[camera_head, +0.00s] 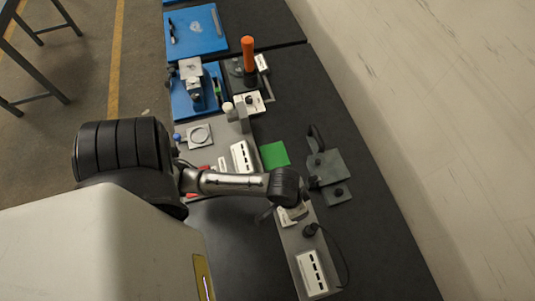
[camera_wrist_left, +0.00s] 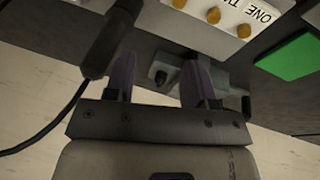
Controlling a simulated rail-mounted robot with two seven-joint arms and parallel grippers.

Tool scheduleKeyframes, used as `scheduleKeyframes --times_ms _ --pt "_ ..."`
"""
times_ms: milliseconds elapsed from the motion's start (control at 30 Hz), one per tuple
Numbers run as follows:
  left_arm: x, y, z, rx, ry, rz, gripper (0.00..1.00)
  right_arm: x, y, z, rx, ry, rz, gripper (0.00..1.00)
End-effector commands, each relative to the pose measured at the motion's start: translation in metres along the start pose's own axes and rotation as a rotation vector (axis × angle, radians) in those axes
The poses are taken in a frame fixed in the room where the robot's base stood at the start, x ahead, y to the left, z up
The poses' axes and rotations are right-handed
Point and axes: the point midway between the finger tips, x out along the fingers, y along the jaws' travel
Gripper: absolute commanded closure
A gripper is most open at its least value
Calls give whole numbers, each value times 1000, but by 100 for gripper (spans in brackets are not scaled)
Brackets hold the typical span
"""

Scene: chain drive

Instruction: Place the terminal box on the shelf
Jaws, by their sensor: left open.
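In the left wrist view, a white box with brass knobs and a label reading "ONE" (camera_wrist_left: 222,14) is partly cut off at the top edge; it may be the terminal box. My left gripper (camera_wrist_left: 158,82) is open, its two dark fingers apart, below that box in the picture. A small grey metal part (camera_wrist_left: 163,66) shows between and beyond the fingers; I see no contact. In the head view my left arm reaches right over the bench and its wrist hides most of the gripper. I cannot tell which surface is the shelf. My right gripper is not in view.
A black plug (camera_wrist_left: 110,40) with a cable is close to the left finger. A green pad (camera_head: 274,154), dark grey bracket (camera_head: 330,165) and white slotted boxes (camera_head: 312,272) (camera_head: 240,157) lie around the arm. An orange-topped post (camera_head: 248,52) stands farther back. The dark bench's right strip is clear.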

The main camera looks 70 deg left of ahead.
Motion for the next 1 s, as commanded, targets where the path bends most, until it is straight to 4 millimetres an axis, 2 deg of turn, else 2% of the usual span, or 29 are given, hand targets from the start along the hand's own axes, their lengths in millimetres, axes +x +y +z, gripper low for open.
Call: scheduleKeyframes --times_ms 33,100,367,400,1000 --pt "-4 1 16 41 12 -1 50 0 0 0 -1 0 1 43" --pt "-11 -3 31 106 33 -23 50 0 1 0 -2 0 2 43" --pt "-32 -21 66 257 57 -119 50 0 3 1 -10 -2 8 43" --pt "-34 -23 68 269 57 -128 46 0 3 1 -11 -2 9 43" --pt "-39 -26 73 295 55 -148 46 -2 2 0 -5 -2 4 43"
